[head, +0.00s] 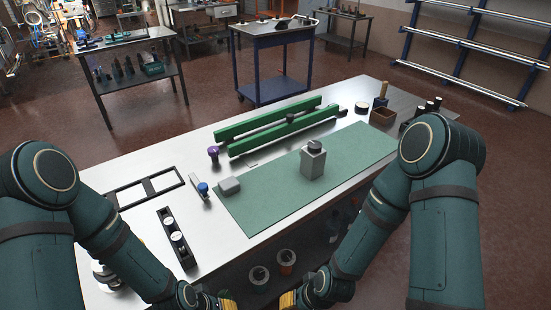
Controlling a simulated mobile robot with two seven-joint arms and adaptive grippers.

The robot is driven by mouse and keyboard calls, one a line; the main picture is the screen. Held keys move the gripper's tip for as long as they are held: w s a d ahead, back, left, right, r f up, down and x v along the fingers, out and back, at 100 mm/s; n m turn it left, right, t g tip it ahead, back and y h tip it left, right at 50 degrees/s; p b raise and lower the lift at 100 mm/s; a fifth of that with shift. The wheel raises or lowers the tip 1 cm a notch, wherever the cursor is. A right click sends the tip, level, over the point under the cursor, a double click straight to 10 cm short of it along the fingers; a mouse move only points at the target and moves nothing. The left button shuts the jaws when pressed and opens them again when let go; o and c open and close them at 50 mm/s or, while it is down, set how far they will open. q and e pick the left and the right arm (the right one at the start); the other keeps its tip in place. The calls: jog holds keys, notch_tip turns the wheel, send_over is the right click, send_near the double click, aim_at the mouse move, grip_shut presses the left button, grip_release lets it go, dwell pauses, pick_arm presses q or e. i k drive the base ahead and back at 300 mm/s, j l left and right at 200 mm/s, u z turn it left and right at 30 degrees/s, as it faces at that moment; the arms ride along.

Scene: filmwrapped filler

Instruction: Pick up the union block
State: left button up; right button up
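A grey upright block with a round dark fitting on top (313,163) stands on the green mat (265,205), right of its middle; it looks like the union block. A smaller, low grey block (230,187) lies at the mat's left edge. My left gripper (227,303) and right gripper (288,300) are at the bottom edge of the view, in front of the table and well apart from both blocks. Only parts of their yellowish fingers show, and the frame cuts them off, so their opening is unclear.
Two long green bars (268,123) lie behind the mat. A purple-knobbed piece (213,152), a blue-knobbed tool (202,188), a black frame (145,187) and a black holder (177,238) are to the left. Much of the mat is clear.

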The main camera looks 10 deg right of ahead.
aim_at(312, 165)
jog(key=l+u, duration=0.95)
jog(key=l, duration=0.85)
jog(key=k, duration=0.05)
